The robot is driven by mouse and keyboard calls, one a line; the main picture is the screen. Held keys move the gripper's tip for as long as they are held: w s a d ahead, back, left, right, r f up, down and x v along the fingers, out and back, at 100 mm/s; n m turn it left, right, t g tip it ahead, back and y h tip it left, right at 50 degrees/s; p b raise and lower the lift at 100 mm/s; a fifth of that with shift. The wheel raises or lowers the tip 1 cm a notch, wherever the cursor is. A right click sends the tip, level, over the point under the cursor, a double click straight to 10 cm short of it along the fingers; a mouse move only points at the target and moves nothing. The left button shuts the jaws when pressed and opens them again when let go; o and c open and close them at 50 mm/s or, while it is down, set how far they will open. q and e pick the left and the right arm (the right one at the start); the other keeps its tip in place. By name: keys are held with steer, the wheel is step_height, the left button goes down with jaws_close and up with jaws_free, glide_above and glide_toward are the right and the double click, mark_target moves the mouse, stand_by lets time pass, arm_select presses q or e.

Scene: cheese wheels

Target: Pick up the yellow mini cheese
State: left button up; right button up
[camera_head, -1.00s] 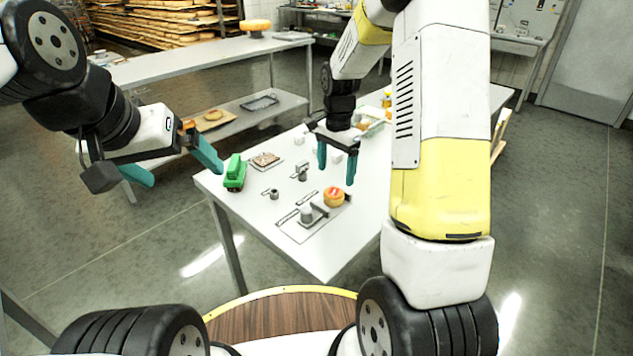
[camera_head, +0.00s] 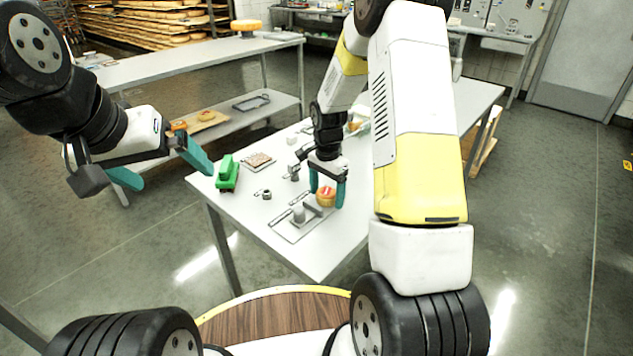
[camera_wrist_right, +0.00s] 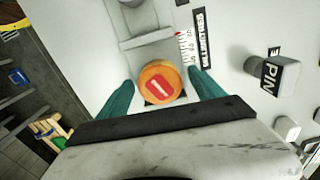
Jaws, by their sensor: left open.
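The yellow mini cheese (camera_head: 326,197) is a small orange-yellow wheel with a red and white label, on the near part of the white table (camera_head: 243,209). It also shows in the right wrist view (camera_wrist_right: 160,82). My right gripper (camera_head: 327,200) is low at the cheese, with one teal finger on each side of it. In the right wrist view (camera_wrist_right: 160,95) the fingers stand apart, and slim gaps seem to show between them and the cheese. My left gripper (camera_head: 165,170) is open and empty, in the air left of the table.
A grey device with a cylinder (camera_head: 298,214) stands on a marked plate just left of the cheese. A green toy-like object (camera_head: 228,172) and a tray (camera_head: 258,161) sit further left. A grey block (camera_wrist_right: 283,72) lies beside the gripper in the wrist view.

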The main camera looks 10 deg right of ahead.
steer(key=shift+r, duration=0.1)
steer(key=c, duration=1.5)
